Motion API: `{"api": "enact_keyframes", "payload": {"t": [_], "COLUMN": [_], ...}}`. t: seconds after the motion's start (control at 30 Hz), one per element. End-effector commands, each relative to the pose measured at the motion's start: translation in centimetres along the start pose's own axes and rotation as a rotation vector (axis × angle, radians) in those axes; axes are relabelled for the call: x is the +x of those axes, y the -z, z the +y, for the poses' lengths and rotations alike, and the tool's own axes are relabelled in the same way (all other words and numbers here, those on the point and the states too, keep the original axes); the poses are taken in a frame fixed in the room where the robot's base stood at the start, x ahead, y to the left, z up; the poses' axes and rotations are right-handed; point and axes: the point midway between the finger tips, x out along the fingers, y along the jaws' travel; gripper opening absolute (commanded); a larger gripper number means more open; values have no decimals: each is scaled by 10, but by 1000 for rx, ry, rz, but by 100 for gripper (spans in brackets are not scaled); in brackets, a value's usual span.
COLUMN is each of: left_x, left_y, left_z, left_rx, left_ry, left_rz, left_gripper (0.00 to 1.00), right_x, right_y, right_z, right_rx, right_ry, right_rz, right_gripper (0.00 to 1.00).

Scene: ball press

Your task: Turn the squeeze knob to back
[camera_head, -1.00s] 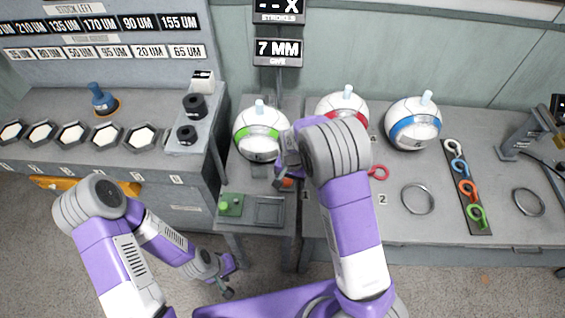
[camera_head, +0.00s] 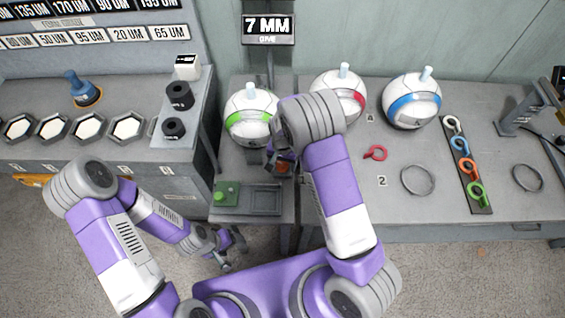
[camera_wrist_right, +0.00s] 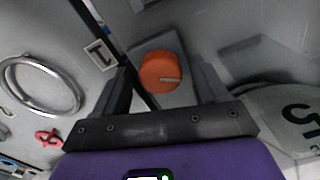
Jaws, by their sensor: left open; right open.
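The squeeze knob is a round orange knob (camera_wrist_right: 160,70) with a pale line on its face that points right in the right wrist view. It also shows small in the head view (camera_head: 283,168), partly covered by my gripper. My right gripper (camera_wrist_right: 165,80) is open, with one finger on each side of the knob in the wrist view; I see no contact, and the depth is hard to judge. In the head view it hangs over the press stand, in front of the green-banded ball (camera_head: 247,116). My left gripper (camera_head: 229,248) is open and empty, low in front of the stand.
A green button block (camera_head: 226,194) and a grey tray (camera_head: 262,200) lie in front of the knob. Red-banded (camera_head: 352,100) and blue-banded (camera_head: 412,104) balls, a metal ring (camera_head: 418,180) and coloured hooks (camera_head: 465,165) occupy the right table. Dark cylinders (camera_head: 179,96) stand on the left counter.

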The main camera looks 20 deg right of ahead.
Motion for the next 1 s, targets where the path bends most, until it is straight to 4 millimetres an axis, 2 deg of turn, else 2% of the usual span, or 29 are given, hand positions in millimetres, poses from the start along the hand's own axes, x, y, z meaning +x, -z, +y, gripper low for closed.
{"api": "enact_keyframes", "payload": {"t": [0.17,0.2,0.5,0.57,0.8,1.0], "left_x": [0,0,0,0,0,1], "left_y": [0,0,0,0,0,0], "left_z": [0,0,0,0,0,0], "left_rx": [0,0,0,0,0,0], "left_ry": [0,0,0,0,0,0], "left_rz": [0,0,0,0,0,0], "left_gripper": [73,73,73,73,73,73], "right_x": [0,0,0,0,0,0], "right_y": [0,0,0,0,0,0], "right_z": [0,0,0,0,0,0], "right_rx": [0,0,0,0,-23,-114], "right_ry": [0,0,0,0,0,1], "right_rz": [0,0,0,0,0,-1], "right_gripper": [73,70,24,17,17,17]}}
